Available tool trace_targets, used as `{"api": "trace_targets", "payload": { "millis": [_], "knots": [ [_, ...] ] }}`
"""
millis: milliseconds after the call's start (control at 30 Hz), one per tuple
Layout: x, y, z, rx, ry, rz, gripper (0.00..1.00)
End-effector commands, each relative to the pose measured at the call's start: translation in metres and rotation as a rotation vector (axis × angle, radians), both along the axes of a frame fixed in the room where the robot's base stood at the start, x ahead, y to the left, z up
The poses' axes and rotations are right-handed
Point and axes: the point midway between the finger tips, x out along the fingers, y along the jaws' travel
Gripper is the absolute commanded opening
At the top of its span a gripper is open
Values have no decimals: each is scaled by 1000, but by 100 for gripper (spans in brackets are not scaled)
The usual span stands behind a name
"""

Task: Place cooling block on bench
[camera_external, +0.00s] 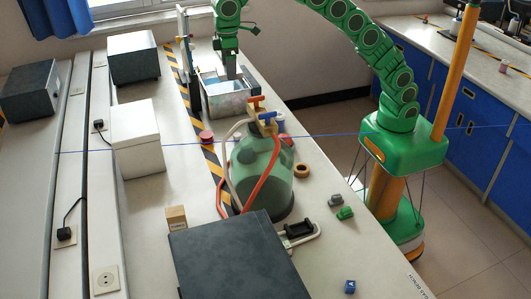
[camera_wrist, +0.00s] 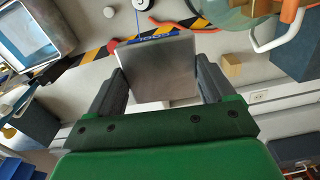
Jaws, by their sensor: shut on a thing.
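The cooling block (camera_wrist: 160,72) is a grey metallic block with a blue strip lettered COOL along its far edge. In the wrist view it sits between the two dark fingers of my gripper (camera_wrist: 163,80), which is shut on it. In the external view my gripper (camera_external: 230,68) points down near the open, speckled grey box at the back of the bench. I cannot clearly make out the block there. The bench (camera_external: 340,250) is a long pale top with a yellow-black striped band (camera_external: 212,165) along it.
The open box (camera_external: 228,105) stands near my gripper. A green glass bottle (camera_external: 262,170) with red and white tubes stands mid-bench. A white box (camera_external: 136,138), dark boxes (camera_external: 133,57) and a small wooden block (camera_external: 176,217) are around. A thin blue line crosses the external view.

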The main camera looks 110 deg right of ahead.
Motion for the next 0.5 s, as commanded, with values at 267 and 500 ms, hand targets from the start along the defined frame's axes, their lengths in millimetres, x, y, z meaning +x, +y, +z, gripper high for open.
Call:
{"api": "trace_targets", "payload": {
  "millis": [267,500],
  "knots": [
    [-2,15,7,1,-2,8,37],
    [-7,44,9,2,-2,21,37]
  ]
}}
